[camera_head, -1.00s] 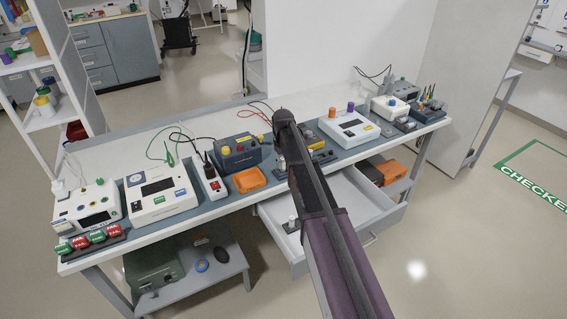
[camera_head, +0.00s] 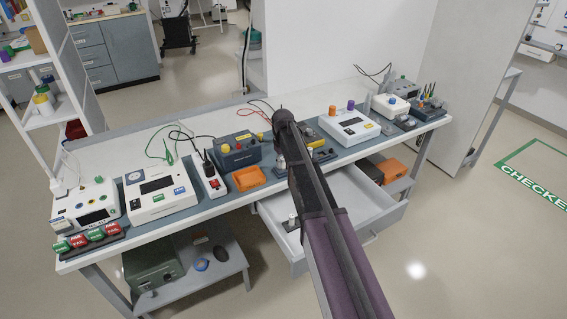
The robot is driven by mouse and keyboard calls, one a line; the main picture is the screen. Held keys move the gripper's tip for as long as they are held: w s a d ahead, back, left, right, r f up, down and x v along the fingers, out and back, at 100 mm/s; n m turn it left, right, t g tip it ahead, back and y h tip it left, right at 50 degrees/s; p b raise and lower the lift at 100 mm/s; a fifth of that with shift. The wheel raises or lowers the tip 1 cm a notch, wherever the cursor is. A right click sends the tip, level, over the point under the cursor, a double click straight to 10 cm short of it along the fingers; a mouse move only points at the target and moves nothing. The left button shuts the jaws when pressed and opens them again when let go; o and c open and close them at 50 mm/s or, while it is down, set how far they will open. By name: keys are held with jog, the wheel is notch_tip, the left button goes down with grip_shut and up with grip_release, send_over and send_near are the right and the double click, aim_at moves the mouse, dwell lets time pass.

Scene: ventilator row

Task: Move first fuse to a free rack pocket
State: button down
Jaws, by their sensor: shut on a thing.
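My arm reaches over the middle of the bench (camera_head: 130,145). My gripper (camera_head: 282,162) is at its far end, low over the blue-grey mat, mostly hidden behind my own arm. It is shut, holding the fuse, which is too small and covered to make out. Small dark and yellow items (camera_head: 318,146) lie just right of the gripper, partly hidden by the arm. I cannot tell which of these is the rack or see its pockets.
An orange tray (camera_head: 248,179) and a blue box with knobs (camera_head: 238,152) stand left of the gripper. A white device (camera_head: 349,126) stands to its right. An open drawer (camera_head: 365,205) juts out below, with a small pale item (camera_head: 292,221) inside.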

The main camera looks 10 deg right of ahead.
jog(key=shift+c, duration=2.1)
grip_release()
jog(key=s+r+m+p, duration=0.1)
jog(key=s+r+p, duration=0.2)
jog(key=s, duration=0.6)
jog(key=s+r+m+p, duration=0.1)
jog(key=s+r+p, duration=0.3)
jog(key=s, duration=0.6)
jog(key=s+r+m+p, duration=0.1)
jog(key=s+r+p, duration=0.2)
jog(key=s, duration=0.7)
jog(key=shift+d+r+m, duration=0.15)
jog(key=shift+m, duration=0.15)
